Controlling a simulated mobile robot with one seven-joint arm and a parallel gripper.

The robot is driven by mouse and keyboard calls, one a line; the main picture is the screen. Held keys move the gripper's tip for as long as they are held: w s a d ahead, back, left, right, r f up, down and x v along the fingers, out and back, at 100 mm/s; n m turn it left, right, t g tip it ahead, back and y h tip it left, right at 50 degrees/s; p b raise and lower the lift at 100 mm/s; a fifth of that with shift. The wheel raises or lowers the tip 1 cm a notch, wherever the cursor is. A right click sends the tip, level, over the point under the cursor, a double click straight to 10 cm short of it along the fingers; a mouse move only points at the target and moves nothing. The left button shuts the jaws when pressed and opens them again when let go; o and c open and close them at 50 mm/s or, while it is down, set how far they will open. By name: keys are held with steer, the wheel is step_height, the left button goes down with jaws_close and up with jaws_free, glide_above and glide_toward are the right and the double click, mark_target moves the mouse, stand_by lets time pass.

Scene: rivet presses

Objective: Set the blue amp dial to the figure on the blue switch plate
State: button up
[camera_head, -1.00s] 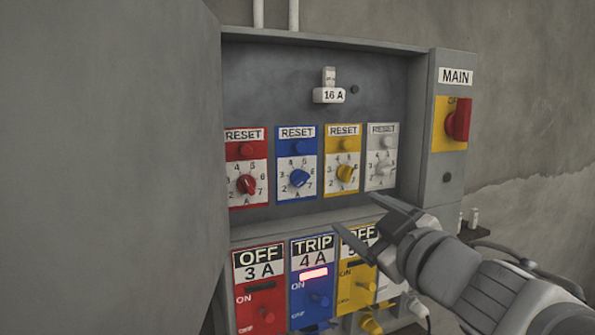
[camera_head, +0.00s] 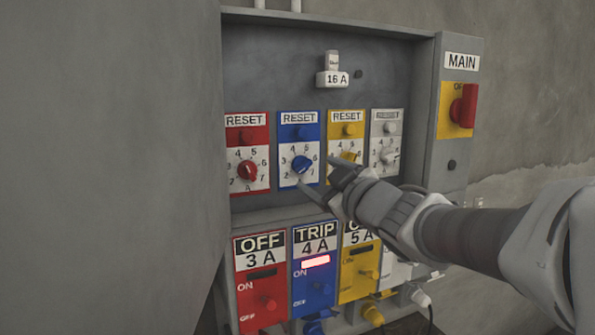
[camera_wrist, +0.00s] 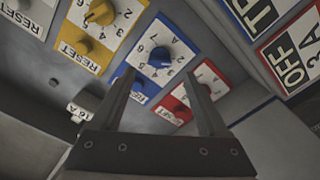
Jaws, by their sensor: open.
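The blue amp dial (camera_head: 301,164) is a round blue knob on a white numbered scale, under a blue RESET button (camera_head: 302,133). I cannot read its setting surely. The blue switch plate (camera_head: 298,280) below it reads TRIP and 4 A, with a lit pinkish lamp. My gripper (camera_head: 317,171) is open and empty. Its fingertips are close to the blue dial, at its lower right in the head view. In the wrist view the blue dial (camera_wrist: 160,58) lies just beyond the gap between the open fingers (camera_wrist: 162,82), and appears apart from them.
A red dial (camera_head: 247,170) is left of the blue one; a yellow dial (camera_head: 348,156), partly hidden by my gripper, and a white dial (camera_head: 388,155) are right. Red (camera_head: 260,295) and yellow (camera_head: 357,285) switch plates flank the blue plate. A grey door (camera_head: 110,170) fills the left.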

mark_target(306, 167)
steer(key=shift+x, duration=2.95)
jaws_close()
